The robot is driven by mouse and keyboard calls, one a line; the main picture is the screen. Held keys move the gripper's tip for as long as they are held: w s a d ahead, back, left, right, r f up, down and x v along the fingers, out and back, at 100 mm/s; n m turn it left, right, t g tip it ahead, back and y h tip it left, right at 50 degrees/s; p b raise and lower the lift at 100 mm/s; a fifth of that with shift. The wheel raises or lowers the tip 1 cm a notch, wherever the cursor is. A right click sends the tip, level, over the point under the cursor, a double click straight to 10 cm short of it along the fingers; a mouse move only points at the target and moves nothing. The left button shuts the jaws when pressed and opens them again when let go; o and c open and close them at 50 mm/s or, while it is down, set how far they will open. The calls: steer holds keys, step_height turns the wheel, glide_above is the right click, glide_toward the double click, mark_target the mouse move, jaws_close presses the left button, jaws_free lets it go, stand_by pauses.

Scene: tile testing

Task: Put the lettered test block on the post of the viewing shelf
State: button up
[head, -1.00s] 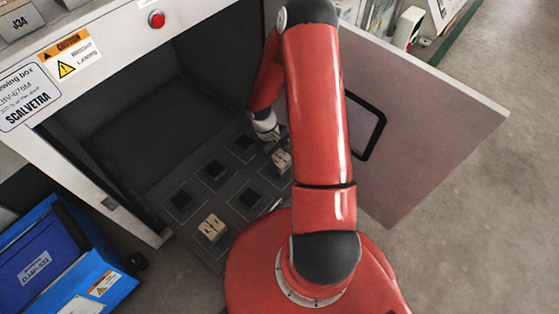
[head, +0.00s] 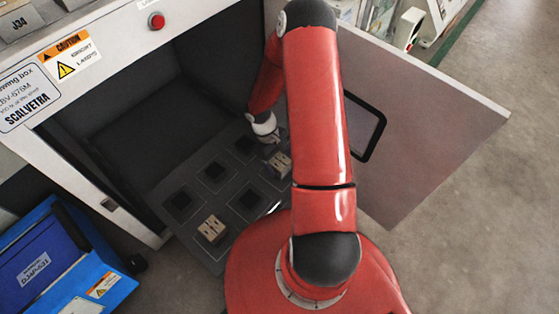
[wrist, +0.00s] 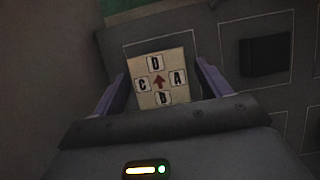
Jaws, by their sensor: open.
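The lettered test block (wrist: 160,79) is a pale cube-like block with letters A, B, C and D around a red arrow on its face. In the wrist view it stands between the two fingers of my gripper (wrist: 161,72), over an outlined square of the shelf. The fingers are open on either side of it; I cannot tell whether either touches. In the head view a pale block (head: 279,165) is just below my wrist, and the fingertips are hard to make out. The dark viewing shelf (head: 212,201) carries several outlined dark square posts. Whatever is under the lettered block is hidden.
A second pale block (head: 212,229) is at the shelf's front left. The box walls enclose the shelf at left and back. An open door panel (head: 430,110) with a black handle is at right. A blue case (head: 95,270) stands on the floor at lower left.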

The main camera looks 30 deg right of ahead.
steer(key=w+a+r+t+p, duration=0.1)
steer(key=w+r, duration=0.1)
steer(key=r, duration=0.9)
steer(key=w+a+r+t+p, duration=0.1)
steer(key=w+a+r, duration=0.1)
steer(key=r, duration=0.8)
steer(key=s+a+r+m+t, duration=0.2)
steer(key=s+a+r+t, duration=0.2)
steer(key=s+r, duration=0.5)
steer(key=s+a+r+m+t+y, duration=0.1)
steer(key=s+a+r+t, duration=0.3)
steer(key=s+r, duration=0.4)
step_height(320, 180, up, 5)
steer(key=shift+s+a+f+m+y, duration=0.15)
steer(key=shift+s+a+m+y, duration=0.15)
steer(key=shift+s+a+m, duration=0.15)
step_height(320, 180, up, 7)
steer(key=p, duration=0.7)
